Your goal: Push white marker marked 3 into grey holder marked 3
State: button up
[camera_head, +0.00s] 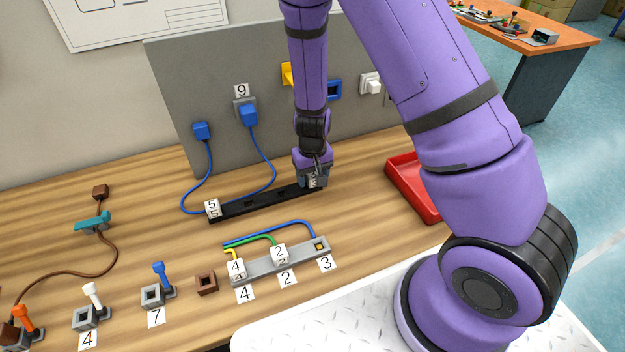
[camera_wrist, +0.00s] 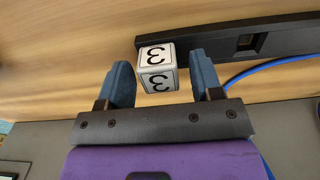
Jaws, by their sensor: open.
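The white marker marked 3 (camera_wrist: 156,68) is a small cube at the end of the black rail (camera_head: 262,203). In the head view it is mostly hidden by my gripper (camera_head: 313,174). In the wrist view my gripper (camera_wrist: 161,76) is open, with one blue finger on each side of the marker. Gaps show between fingers and marker. The grey holder (camera_head: 262,265) lies nearer the front of the table.
White markers 4 (camera_head: 236,268) and 2 (camera_head: 279,253) sit in the grey holder, with coloured wires behind. Marker 5 (camera_head: 213,208) sits at the black rail's left end. A grey panel (camera_head: 220,95) stands behind. A red tray (camera_head: 403,187) lies to the right.

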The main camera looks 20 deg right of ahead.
aim_at(313, 174)
jog(key=shift+c, duration=0.4)
jog(key=c, duration=0.8)
jog(key=shift+c, duration=0.2)
jog(key=shift+r, duration=0.4)
jog(key=shift+r, duration=2.45)
